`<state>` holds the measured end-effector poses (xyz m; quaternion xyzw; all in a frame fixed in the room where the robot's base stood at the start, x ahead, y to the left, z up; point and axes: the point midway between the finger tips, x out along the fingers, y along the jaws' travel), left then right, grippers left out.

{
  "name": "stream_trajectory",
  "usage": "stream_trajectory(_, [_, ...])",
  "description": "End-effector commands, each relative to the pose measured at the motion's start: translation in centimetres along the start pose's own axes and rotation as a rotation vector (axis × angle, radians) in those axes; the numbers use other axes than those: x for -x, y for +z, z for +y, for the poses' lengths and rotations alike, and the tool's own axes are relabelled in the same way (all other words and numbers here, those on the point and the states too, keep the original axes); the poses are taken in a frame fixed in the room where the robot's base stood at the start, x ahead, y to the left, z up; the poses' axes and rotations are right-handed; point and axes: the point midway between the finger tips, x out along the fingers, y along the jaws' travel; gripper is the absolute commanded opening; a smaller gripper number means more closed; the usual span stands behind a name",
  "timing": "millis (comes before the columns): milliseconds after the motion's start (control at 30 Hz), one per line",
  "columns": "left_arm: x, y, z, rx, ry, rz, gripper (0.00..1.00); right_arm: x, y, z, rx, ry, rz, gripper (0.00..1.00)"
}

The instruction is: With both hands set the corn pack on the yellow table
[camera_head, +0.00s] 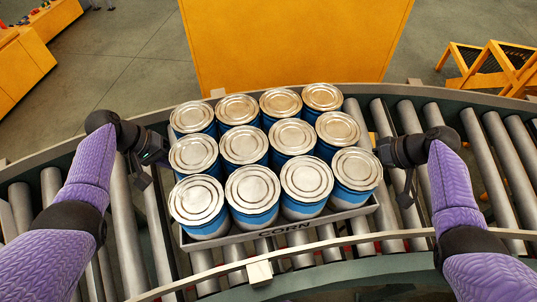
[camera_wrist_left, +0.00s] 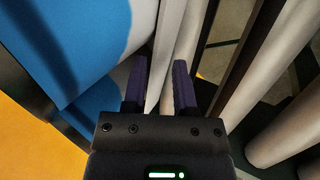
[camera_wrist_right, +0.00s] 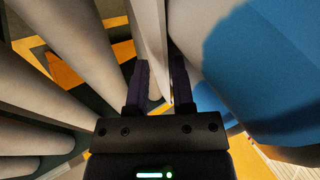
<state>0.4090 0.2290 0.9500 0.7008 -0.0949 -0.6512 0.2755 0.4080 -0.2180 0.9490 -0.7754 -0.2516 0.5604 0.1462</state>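The corn pack is a grey tray (camera_head: 350,211) marked CORN, holding rows of blue cans with metal lids (camera_head: 252,188). It rests on the roller conveyor. The yellow table (camera_head: 297,45) stands beyond the conveyor, at the top of the head view. My left gripper (camera_head: 146,170) is at the pack's left side, and my right gripper (camera_head: 398,172) at its right side. In the left wrist view my fingers (camera_wrist_left: 160,88) are apart, with a thin pale edge between them. In the right wrist view my fingers (camera_wrist_right: 161,88) are also apart around a similar edge. Firm contact is not visible.
The curved conveyor's rollers (camera_head: 125,215) extend to both sides of the pack. Its far rail (camera_head: 440,93) lies between the pack and the yellow table. A yellow step stool (camera_head: 487,65) stands at the upper right. Orange furniture (camera_head: 25,60) stands at the upper left.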

Motion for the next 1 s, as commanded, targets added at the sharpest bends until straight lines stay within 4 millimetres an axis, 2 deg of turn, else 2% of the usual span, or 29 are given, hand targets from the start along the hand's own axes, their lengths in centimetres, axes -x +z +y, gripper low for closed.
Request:
stream_trajectory(133, [-0.88, 0.03, 0.00, 0.001, -0.001, 0.000, 0.35, -0.88, -0.01, -0.04, 0.001, 0.000, 0.000, 0.30])
stream_trajectory(400, [-0.98, 0.03, -0.01, 0.000, -0.001, 0.000, 0.35, -0.98, 0.00, -0.02, 0.001, 0.001, 0.000, 0.30])
stream_trajectory(433, [-0.98, 0.03, -0.01, 0.000, -0.001, 0.000, 0.31, -0.97, 0.00, -0.02, 0.001, 0.001, 0.000, 0.26])
stream_trajectory(533, [-0.97, 0.03, -0.01, 0.000, -0.001, 0.000, 0.10, -0.97, 0.01, -0.02, 0.001, 0.001, 0.000, 0.05])
stream_trajectory(567, [-0.97, 0.03, -0.02, 0.000, -0.001, 0.000, 0.03, -0.96, 0.01, -0.02, 0.001, 0.001, 0.000, 0.00])
stream_trajectory(600, [-0.96, 0.03, -0.03, 0.000, -0.002, 0.000, 0.00, -0.96, 0.01, -0.01, 0.001, 0.001, -0.001, 0.00])
stream_trajectory(1000, [-0.94, 0.04, -0.12, 0.002, -0.003, 0.001, 0.00, -0.92, 0.02, 0.03, 0.000, 0.002, -0.001, 0.00])
